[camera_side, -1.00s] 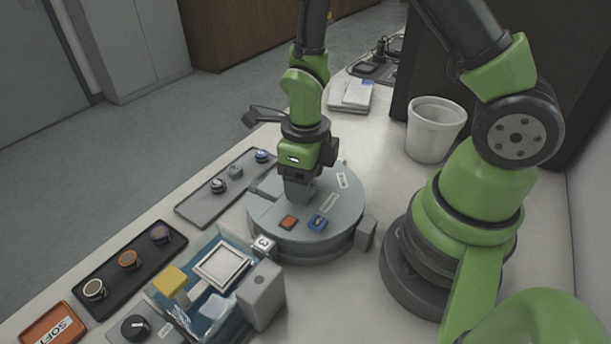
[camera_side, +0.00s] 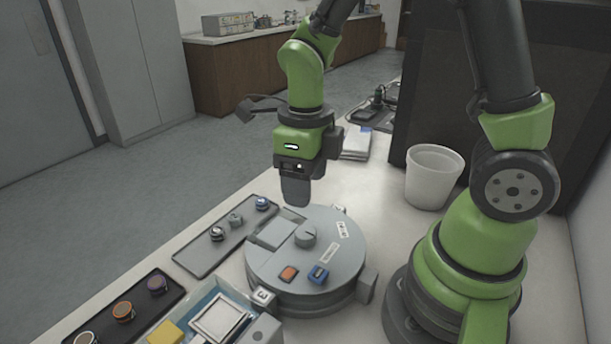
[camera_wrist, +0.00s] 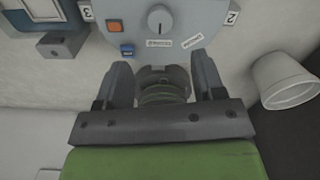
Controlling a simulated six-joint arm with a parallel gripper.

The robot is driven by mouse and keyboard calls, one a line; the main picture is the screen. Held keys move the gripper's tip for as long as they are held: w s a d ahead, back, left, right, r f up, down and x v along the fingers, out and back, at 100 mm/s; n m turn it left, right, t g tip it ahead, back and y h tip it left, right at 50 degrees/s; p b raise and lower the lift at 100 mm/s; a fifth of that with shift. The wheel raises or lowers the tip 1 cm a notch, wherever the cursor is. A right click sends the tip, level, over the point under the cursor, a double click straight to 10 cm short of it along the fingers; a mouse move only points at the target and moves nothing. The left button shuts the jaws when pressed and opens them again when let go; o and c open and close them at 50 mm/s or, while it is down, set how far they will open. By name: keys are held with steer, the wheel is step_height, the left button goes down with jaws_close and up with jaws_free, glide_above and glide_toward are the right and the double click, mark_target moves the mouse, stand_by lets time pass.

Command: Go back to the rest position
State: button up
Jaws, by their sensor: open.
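My gripper (camera_side: 297,192) hangs above the round grey press (camera_side: 262,262), clear of its top, with its fingers pointing down. In the wrist view my gripper (camera_wrist: 165,78) shows its two dark fingers spread apart, with nothing held between them. The grey knob (camera_side: 305,236) stands on the press top just below the fingers; it also shows in the wrist view (camera_wrist: 159,18). An orange button (camera_side: 289,273) and a blue switch (camera_side: 318,274) sit on the front of the press top.
A grey tray (camera_side: 200,262) with small round pieces and a black tray (camera_side: 137,328) with several ringed pieces lie at the left. A blue bin (camera_side: 205,299) stands in front. A white bucket (camera_side: 433,178) stands behind right. The air above the press is free.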

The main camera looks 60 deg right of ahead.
steer(key=shift+r, duration=0.1)
steer(key=s+r+n+t+y, duration=0.1)
steer(key=s+r+n+t, duration=0.2)
steer(key=r+n, duration=0.4)
steer(key=s+a+r+n+t+y, duration=0.1)
steer(key=s+r+n+t, duration=0.3)
steer(key=n, duration=1.8)
steer(key=v, duration=0.4)
steer(key=shift+a, duration=0.45)
